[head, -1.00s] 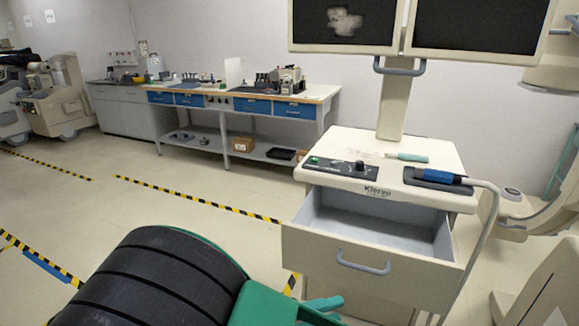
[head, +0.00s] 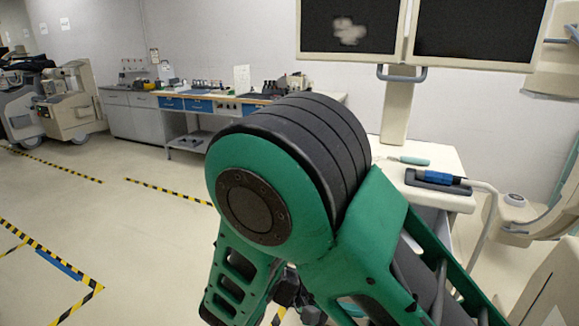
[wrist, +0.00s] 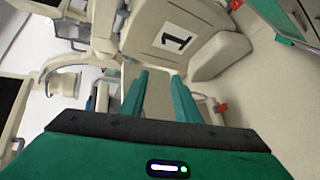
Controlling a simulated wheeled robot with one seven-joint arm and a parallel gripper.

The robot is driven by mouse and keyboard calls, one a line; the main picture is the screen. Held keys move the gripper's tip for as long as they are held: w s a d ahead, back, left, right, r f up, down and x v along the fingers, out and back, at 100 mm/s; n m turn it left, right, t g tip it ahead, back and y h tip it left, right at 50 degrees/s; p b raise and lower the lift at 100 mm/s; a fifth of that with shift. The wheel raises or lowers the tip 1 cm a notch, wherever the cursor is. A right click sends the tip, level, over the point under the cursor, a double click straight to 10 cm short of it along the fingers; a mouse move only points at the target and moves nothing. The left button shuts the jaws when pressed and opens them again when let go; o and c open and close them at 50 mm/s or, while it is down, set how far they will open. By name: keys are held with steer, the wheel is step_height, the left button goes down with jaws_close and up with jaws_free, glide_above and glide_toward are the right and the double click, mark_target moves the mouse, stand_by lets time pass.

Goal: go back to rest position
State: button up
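My gripper (wrist: 160,76) shows in the wrist view as two green fingers apart, with nothing between them. Beyond them is a beige padded piece (wrist: 174,42) marked with a black "1". In the head view my green and black arm is folded up in the middle of the picture, and I cannot make out the fingers there. The arm stands in front of the beige cart (head: 446,160) and hides its drawer and control panel. A teal-handled tool (head: 414,161) and a blue-handled probe (head: 436,178) lie on the cart top.
Two monitors (head: 349,58) stand above the cart. A workbench (head: 170,112) with blue drawers runs along the back wall. Beige equipment (head: 68,108) stands at far left, more at the right (head: 545,205). Open floor with striped tape (head: 62,172) lies at left.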

steer(key=s+d+r+m+g+y, duration=0.2)
steer(key=d+m+g+y, duration=0.15)
steer(key=d, duration=0.55)
steer(key=s+d+r+m+g+y, duration=0.2)
steer(key=d+y, duration=0.2)
steer(key=d, duration=0.5)
steer(key=s+d+r+m+t+y, duration=0.2)
steer(key=s+y, duration=0.1)
steer(key=s, duration=0.3)
steer(key=s+d+r+m+t+y, duration=0.2)
steer(key=s+d+r+y, duration=0.1)
steer(key=s, duration=0.3)
steer(key=shift+d, duration=0.15)
steer(key=shift+s+y, duration=0.1)
steer(key=shift+y, duration=0.15)
steer(key=shift+w+f, duration=0.25)
steer(key=shift+w, duration=0.4)
